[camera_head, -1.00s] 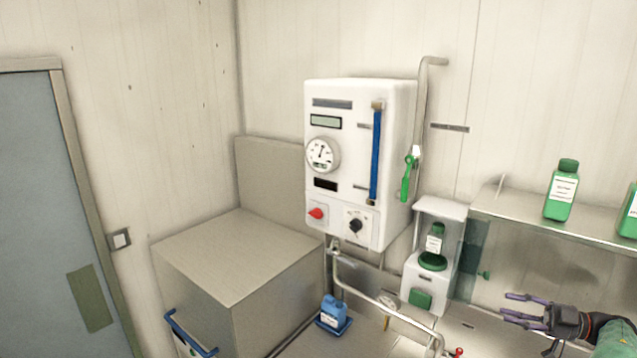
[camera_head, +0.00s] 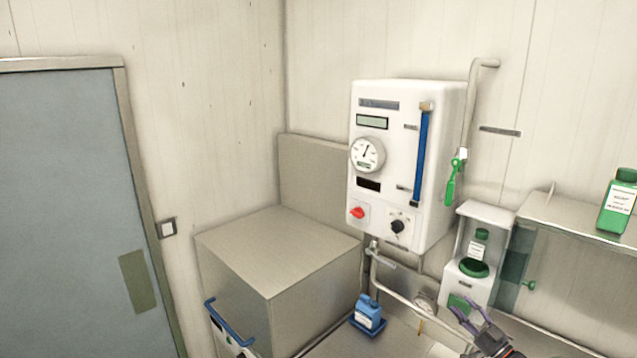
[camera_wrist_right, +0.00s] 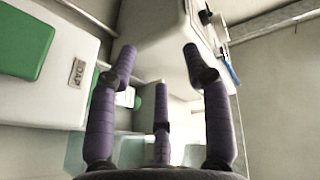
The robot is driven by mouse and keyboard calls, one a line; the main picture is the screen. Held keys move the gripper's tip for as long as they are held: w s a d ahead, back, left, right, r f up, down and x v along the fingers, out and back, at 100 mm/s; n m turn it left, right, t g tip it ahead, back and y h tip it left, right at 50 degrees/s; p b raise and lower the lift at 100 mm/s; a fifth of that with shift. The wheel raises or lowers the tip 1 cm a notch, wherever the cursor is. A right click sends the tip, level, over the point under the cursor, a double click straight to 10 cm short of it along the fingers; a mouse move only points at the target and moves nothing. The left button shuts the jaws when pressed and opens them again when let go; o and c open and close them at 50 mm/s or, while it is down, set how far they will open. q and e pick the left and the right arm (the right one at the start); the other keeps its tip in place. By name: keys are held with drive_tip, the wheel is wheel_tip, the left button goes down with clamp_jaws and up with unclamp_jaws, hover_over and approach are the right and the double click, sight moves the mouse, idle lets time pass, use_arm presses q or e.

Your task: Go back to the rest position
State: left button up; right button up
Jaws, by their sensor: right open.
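My right gripper (camera_head: 467,318) shows at the bottom right of the head view, in front of the soap dispenser (camera_head: 467,285) and the pipework. Its purple fingers are spread apart with nothing between them. My left gripper is not in view.
A white control box (camera_head: 395,190) with gauge and knobs hangs on the wall. A steel cabinet (camera_head: 275,245) stands left of it. A shelf (camera_head: 570,212) holds a green bottle (camera_head: 618,200). A grey door (camera_head: 65,210) is at left.

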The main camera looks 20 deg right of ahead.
drive_tip(key=w+a+f+m+g+h, duration=0.35)
drive_tip(key=w+a+f+m, duration=0.2)
drive_tip(key=a+f, duration=0.65)
drive_tip(key=s+a+f+m+g, duration=0.1)
drive_tip(key=a+f+g, duration=0.2)
drive_tip(key=a+f, duration=0.45)
drive_tip(key=s+a+f+g, duration=0.2)
drive_tip(key=a+f, duration=0.5)
drive_tip(key=a, duration=0.1)
drive_tip(key=s+a+f+g+y, duration=0.1)
drive_tip(key=s+a+f+g, duration=0.25)
drive_tip(key=s+a, duration=0.3)
drive_tip(key=s+a+f+g+y, duration=0.1)
drive_tip(key=s+a+f+g, duration=0.25)
drive_tip(key=s+a, duration=0.35)
drive_tip(key=s+a+f+n+g+y, duration=0.1)
drive_tip(key=s+a+g, duration=0.2)
drive_tip(key=s+a, duration=0.45)
drive_tip(key=s+a+n+g, duration=0.1)
drive_tip(key=s+a+g, duration=0.25)
drive_tip(key=s, duration=0.75)
wheel_tip(320, 180, down, 28)
drive_tip(key=w+a+n+t+b, duration=0.1)
drive_tip(key=w+a+b, duration=0.1)
drive_tip(key=b, duration=2.7)
drive_tip(key=shift+b, duration=0.4)
drive_tip(key=shift+w+a, duration=0.1)
